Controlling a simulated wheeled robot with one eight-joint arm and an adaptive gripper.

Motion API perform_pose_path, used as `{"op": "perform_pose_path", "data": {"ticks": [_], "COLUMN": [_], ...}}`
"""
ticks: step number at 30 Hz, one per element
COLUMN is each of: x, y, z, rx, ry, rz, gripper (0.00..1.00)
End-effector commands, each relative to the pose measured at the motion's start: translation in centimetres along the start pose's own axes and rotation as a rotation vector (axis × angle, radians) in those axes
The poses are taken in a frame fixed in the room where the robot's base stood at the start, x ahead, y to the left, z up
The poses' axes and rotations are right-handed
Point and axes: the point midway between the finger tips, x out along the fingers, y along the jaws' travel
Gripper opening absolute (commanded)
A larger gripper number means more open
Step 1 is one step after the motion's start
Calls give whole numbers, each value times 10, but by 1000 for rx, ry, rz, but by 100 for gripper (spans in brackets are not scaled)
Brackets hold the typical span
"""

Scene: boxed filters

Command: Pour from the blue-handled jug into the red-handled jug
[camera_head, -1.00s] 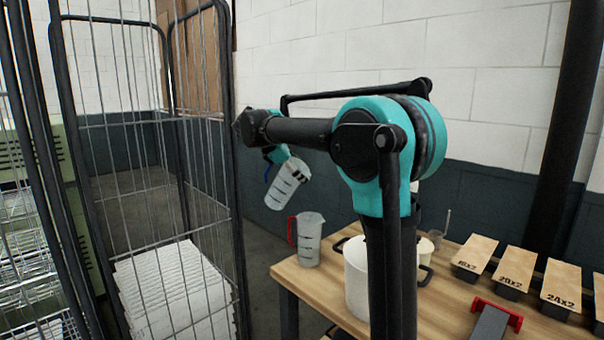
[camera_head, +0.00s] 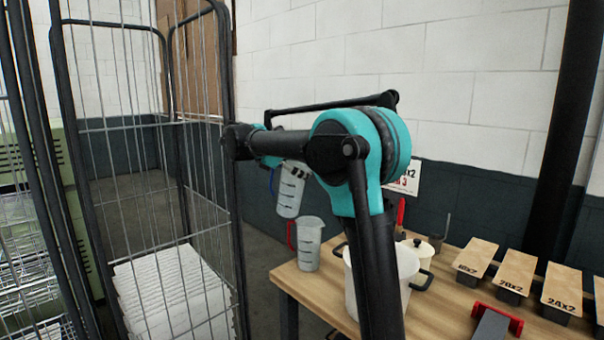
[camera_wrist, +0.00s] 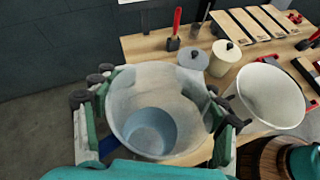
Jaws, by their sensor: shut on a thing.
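My gripper (camera_wrist: 160,88) is shut on the blue-handled jug (camera_head: 290,193), a clear jug with dark marks. In the head view it hangs in the air, slightly tilted, its blue handle at the left. The wrist view looks into the held jug (camera_wrist: 118,92), with a finger on each side and a bluish round area at its bottom; I cannot tell whether that is liquid. The clear red-handled jug (camera_head: 309,246) stands upright on the table's left corner, just below and right of the held jug, apart from it. It is not clearly seen in the wrist view.
A large white pot (camera_head: 408,268) stands right of the red-handled jug, partly behind my arm. A small lidded cream pot (camera_wrist: 225,58) and labelled boxes (camera_head: 515,272) are farther right on the wooden table (camera_head: 445,310). A wire cage trolley (camera_head: 240,250) stands at left.

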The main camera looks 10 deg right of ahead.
Motion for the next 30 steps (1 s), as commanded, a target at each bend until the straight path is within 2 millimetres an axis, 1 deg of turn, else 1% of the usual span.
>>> {"op": "perform_pose_path", "data": {"ticks": [13, 24, 30], "x": [-2, -15, -16], "y": [0, 4, 4], "z": [3, 25, 27], "rx": [-20, -19, -19], "ry": [-23, -22, -22], "rz": [-8, -8, -8], "gripper": [7, 7, 7]}}
